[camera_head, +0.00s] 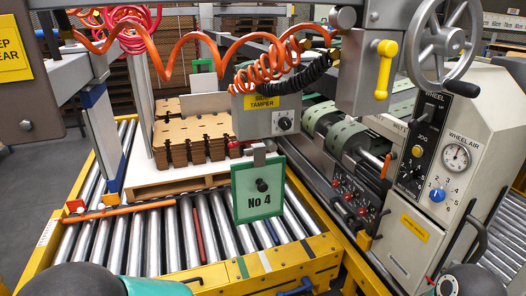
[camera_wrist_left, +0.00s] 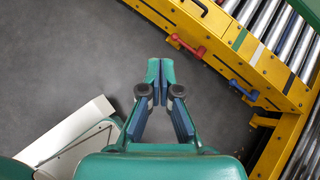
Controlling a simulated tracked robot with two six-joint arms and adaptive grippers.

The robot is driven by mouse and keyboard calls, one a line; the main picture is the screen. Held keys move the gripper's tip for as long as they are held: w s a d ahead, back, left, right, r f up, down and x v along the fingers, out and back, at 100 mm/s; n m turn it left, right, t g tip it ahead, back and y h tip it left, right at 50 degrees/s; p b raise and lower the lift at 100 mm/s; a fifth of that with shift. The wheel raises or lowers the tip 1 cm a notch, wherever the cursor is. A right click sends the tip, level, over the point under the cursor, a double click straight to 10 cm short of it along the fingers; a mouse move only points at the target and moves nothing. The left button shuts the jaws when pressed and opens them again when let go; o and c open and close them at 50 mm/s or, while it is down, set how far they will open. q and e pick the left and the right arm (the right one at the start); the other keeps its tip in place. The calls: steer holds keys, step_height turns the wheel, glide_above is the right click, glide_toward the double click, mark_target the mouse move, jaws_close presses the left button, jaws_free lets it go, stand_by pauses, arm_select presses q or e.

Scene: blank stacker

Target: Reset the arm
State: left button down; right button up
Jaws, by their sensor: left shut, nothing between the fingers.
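My left gripper (camera_wrist_left: 159,75) shows in the left wrist view, its two teal fingers together at the tips with nothing between them. It hangs over bare grey floor, apart from the yellow conveyor frame (camera_wrist_left: 215,22). In the head view only teal and dark parts of my arm show at the bottom edge, left of centre, and the left fingertips are out of sight there. A dark rounded part, which looks like my right arm, shows at the bottom right corner. My right gripper is not in either view.
A roller conveyor (camera_head: 150,240) carries a pallet (camera_head: 165,187) with stacked brown blanks (camera_head: 185,139). A green "No 4" plate (camera_head: 259,204) hangs in front. A machine with a gauge (camera_head: 456,157) stands at right. Red (camera_wrist_left: 186,44) and blue (camera_wrist_left: 242,90) handles jut from the conveyor frame.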

arm_select(q)
steer(key=s+a+f+n+g+h+p, duration=0.1)
steer(key=s+f+n+g+p, duration=0.15)
steer(key=s, duration=0.25)
steer(key=s+f+n+g+h+p, duration=0.1)
steer(key=s+n+g+h+p, duration=0.15)
steer(key=s+g, duration=0.2)
steer(key=s+d+r+n+g+h+p, duration=0.2)
steer(key=s+d+n+h+p, duration=0.45)
steer(key=n, duration=0.55)
steer(key=w+a+n+t+p, duration=0.1)
steer(key=n+p, duration=0.1)
steer(key=n, duration=0.1)
steer(key=w+a+n+t+p, duration=0.1)
steer(key=a+n+p, duration=0.1)
steer(key=n, duration=0.1)
steer(key=w+a+n+t+p, duration=0.1)
steer(key=n+p, duration=0.1)
steer(key=n, duration=0.2)
steer(key=shift+w+a+f+h, duration=0.15)
steer(key=shift+w+a+h, duration=0.05)
steer(key=shift+h, duration=0.1)
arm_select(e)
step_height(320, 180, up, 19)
